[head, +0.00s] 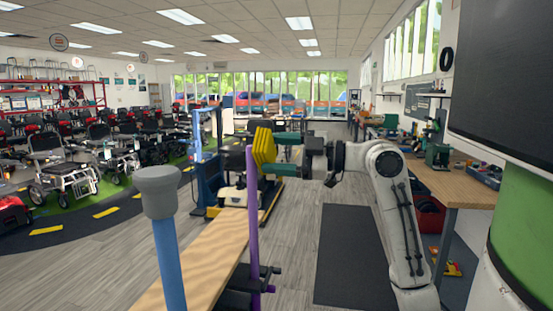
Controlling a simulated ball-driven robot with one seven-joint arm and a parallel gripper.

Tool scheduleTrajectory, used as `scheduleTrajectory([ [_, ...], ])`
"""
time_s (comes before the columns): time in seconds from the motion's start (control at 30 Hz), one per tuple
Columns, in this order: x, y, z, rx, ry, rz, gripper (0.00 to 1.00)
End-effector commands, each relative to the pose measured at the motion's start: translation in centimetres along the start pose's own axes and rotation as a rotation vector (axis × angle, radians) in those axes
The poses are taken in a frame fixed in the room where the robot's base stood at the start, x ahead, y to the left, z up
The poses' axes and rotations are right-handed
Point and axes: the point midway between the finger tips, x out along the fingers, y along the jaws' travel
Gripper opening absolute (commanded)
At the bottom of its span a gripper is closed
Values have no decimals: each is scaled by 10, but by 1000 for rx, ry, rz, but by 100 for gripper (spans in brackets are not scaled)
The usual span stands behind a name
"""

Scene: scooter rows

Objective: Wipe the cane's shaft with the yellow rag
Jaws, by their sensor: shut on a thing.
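A purple upright shaft (253,225), which looks like the cane's, stands at the middle of the head view beside a wooden plank-like top. Its lower part is by a dark clamp-like fitting (262,278). My gripper (283,153), with green fingers, reaches in from the right and is shut on the yellow rag (264,146). The rag hangs in folds at the upper end of the purple shaft, overlapping it in the picture. I cannot tell whether they touch.
A blue post with a grey cap (158,192) stands close at front left. A wooden top (205,262) runs between it and the shaft. A workbench (452,183) with tools stands right. Wheelchairs and scooters (62,165) fill the left. A dark mat (350,250) lies on the floor.

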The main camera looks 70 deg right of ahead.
Motion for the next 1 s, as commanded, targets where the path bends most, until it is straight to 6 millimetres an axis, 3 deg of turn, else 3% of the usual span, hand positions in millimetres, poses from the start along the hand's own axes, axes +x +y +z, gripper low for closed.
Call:
scheduleTrajectory([
  [0.23, 3, -2, 0, -2, 2, -1, 44],
  [0.7, 4, -26, -25, -2, 3, -3, 44],
  [1.0, 5, -29, -29, 1, 3, -4, 44],
])
